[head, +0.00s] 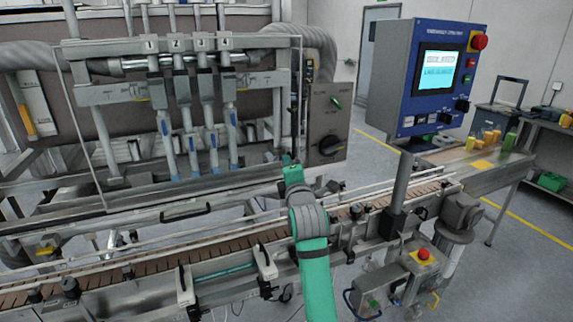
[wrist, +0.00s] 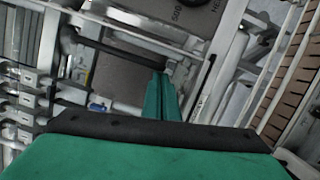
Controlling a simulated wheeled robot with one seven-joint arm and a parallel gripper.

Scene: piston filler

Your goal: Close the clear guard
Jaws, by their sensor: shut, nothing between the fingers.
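The clear guard (head: 83,135) shows in the head view as a thin pale frame in front of the numbered filling nozzles. Its see-through panel is hard to make out, and I cannot tell how far it stands open. A black bar handle (head: 185,212) is at its lower edge, above the conveyor. My green gripper (head: 290,160) is to the right of the handle and apart from it, near the guard's lower right end. In the wrist view my gripper's fingers (wrist: 162,92) are together and empty. I cannot tell whether they touch the guard's frame.
The slatted conveyor (head: 140,262) runs along the front beneath my arm. A grey control box (head: 326,122) with a black knob stands behind my gripper. A blue control panel (head: 432,80) on a post rises at the right. A red stop button (head: 423,254) is low at the right.

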